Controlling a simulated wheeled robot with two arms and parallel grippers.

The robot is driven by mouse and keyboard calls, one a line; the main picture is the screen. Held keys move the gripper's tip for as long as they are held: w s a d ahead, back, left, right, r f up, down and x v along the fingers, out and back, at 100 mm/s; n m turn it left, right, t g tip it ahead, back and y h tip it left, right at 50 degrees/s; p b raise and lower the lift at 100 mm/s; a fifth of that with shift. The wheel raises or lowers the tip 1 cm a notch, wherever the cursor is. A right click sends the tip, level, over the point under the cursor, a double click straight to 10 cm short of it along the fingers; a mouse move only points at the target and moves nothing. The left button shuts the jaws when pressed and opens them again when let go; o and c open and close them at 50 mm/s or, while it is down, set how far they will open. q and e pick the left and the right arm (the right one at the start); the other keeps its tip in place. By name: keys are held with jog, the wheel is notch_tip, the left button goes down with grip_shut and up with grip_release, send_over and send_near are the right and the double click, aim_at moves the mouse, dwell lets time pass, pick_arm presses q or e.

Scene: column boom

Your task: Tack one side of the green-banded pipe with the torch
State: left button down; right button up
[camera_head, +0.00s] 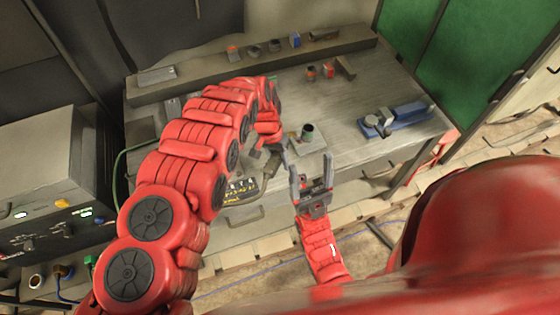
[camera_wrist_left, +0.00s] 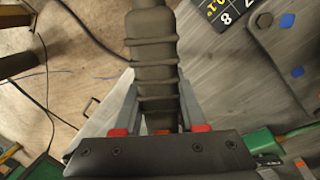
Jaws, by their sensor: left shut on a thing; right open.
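My left gripper (camera_head: 274,146) is shut on the torch (camera_head: 271,165), low over the front of the bench. In the left wrist view the ribbed dark torch handle (camera_wrist_left: 152,50) lies between the two grey fingers; its tip is out of that frame. A short dark pipe (camera_head: 307,131) stands upright on a light plate (camera_head: 306,145), just right of the left gripper and apart from it. Its band colour is too small to tell. My right gripper (camera_head: 312,184) is open and empty in front of the bench edge, nearer than the pipe.
A black card with yellow marks (camera_head: 240,188) lies at the bench front. A blue vise (camera_head: 398,118) stands at right. Small banded pieces (camera_head: 311,73) stand farther back, and more line the rear ledge (camera_head: 200,76). A welding machine (camera_head: 45,170) stands at left. The bench's middle right is clear.

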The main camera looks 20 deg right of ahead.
aim_at(276, 157)
pick_arm(q)
jog(key=r, duration=0.1)
jog(key=r+p, duration=0.1)
jog(key=a+r+p, duration=0.1)
jog(key=r, duration=0.1)
jog(key=shift+s, duration=0.3)
jog(key=shift+a+r, duration=0.15)
jog(key=shift+r, duration=0.5)
jog(key=shift+s+a+r+p, duration=0.1)
jog(key=shift+a+r+p, duration=0.15)
jog(key=shift+r, duration=0.35)
jog(key=shift+s+a+r+p, duration=0.1)
jog(key=shift+r+p, duration=0.2)
jog(key=shift+r, duration=0.25)
jog(key=shift+w+f, duration=0.1)
